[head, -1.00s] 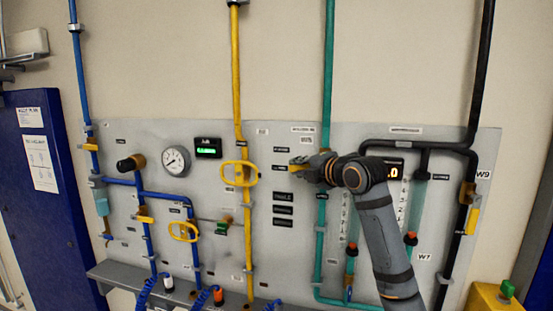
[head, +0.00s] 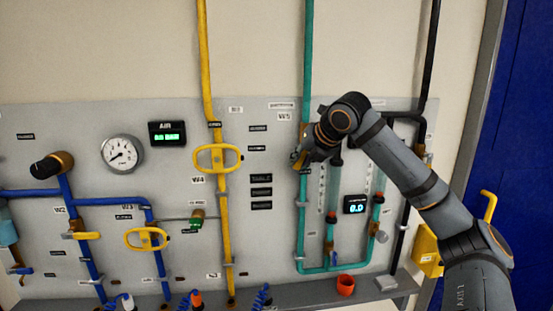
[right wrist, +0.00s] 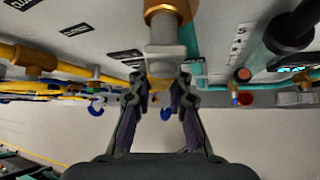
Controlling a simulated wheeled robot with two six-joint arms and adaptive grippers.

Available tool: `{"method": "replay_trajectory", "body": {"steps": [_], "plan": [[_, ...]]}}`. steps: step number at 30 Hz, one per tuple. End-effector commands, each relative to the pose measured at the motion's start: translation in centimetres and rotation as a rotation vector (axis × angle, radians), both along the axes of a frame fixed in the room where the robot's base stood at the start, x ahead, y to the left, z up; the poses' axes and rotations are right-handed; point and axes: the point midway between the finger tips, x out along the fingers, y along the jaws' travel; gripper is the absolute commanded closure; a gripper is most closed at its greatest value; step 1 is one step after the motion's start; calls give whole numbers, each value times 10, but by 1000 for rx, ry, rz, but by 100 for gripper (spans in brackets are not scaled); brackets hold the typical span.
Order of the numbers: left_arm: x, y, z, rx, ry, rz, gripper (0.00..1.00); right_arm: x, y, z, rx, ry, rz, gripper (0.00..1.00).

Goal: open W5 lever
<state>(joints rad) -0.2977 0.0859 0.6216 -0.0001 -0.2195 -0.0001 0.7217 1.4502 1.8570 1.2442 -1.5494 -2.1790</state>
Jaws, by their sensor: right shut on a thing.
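The W5 label (head: 284,116) sits at the upper part of the green pipe (head: 308,60). The W5 lever (head: 299,161) is a small yellow handle at that pipe, mostly hidden by my right gripper (head: 306,153). The right gripper is shut on the lever, with its arm reaching in from the right. In the right wrist view the fingers (right wrist: 161,98) close around the yellow lever (right wrist: 160,70), below a grey stem and a brass valve body (right wrist: 166,8). The lever's exact angle is hard to tell. My left gripper is not in view.
A yellow pipe (head: 208,60) with a yellow oval handle (head: 217,158) stands to the left. A digital display (head: 355,204) and a black pipe (head: 431,60) are to the right. A ledge with an orange-red cup (head: 345,285) runs below the panel.

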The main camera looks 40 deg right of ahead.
Motion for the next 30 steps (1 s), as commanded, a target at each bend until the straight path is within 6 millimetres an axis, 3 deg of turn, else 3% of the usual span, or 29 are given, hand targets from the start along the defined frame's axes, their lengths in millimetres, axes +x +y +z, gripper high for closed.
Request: {"method": "replay_trajectory", "body": {"steps": [3, 12, 30], "plan": [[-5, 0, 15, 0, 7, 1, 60, -4, -9, 2, -82, 62, 4, 100], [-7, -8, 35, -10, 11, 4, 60, -11, -21, -2, -238, 166, 6, 100], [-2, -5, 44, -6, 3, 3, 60, -15, -27, -4, -323, 217, 2, 100]]}}
